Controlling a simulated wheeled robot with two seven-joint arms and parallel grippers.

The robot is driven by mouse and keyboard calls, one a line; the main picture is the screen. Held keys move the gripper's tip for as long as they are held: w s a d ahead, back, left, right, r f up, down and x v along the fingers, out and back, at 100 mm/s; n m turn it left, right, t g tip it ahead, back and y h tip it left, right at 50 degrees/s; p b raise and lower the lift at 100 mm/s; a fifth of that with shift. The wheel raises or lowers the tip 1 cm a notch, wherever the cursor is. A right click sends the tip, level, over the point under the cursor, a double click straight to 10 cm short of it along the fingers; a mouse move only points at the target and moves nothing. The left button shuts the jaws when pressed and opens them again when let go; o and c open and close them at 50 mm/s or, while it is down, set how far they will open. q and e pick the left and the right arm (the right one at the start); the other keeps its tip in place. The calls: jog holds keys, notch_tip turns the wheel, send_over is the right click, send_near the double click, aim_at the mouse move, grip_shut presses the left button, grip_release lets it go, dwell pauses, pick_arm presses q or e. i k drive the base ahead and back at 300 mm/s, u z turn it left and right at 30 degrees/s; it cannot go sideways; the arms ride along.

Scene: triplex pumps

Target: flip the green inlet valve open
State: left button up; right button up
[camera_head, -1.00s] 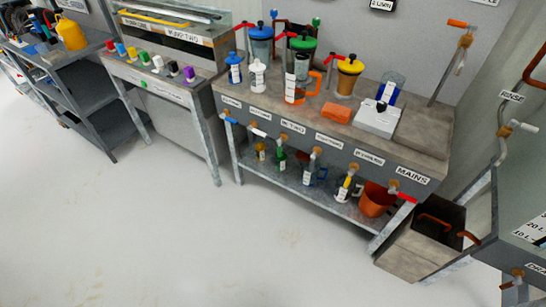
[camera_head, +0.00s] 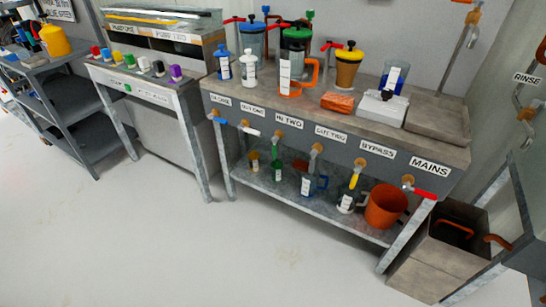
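A row of valves runs along the front of the workbench (camera_head: 235,112). Below the sign IN TWO (camera_head: 288,121) is a brass valve body (camera_head: 278,136); a narrow green part (camera_head: 276,155) shows under it, and I cannot clearly separate a handle from the green bottle (camera_head: 277,170) behind. Beside it are a blue handle (camera_head: 219,119), a white handle (camera_head: 251,131), a grey handle (camera_head: 313,160) pointing down, a yellow handle (camera_head: 354,181) pointing down, and a red handle (camera_head: 425,194) pointing right. Neither of my grippers is in view.
Pitchers, bottles and an orange sponge (camera_head: 337,102) stand on the bench top. An orange bucket (camera_head: 385,206) is on the lower shelf. A grey bin (camera_head: 445,245) stands at the right end. The floor (camera_head: 180,255) in front is clear.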

aim_at(274, 151)
jog(key=k, duration=0.6)
jog(key=u, duration=0.8)
jog(key=i, duration=1.35)
jog(key=z, duration=0.7)
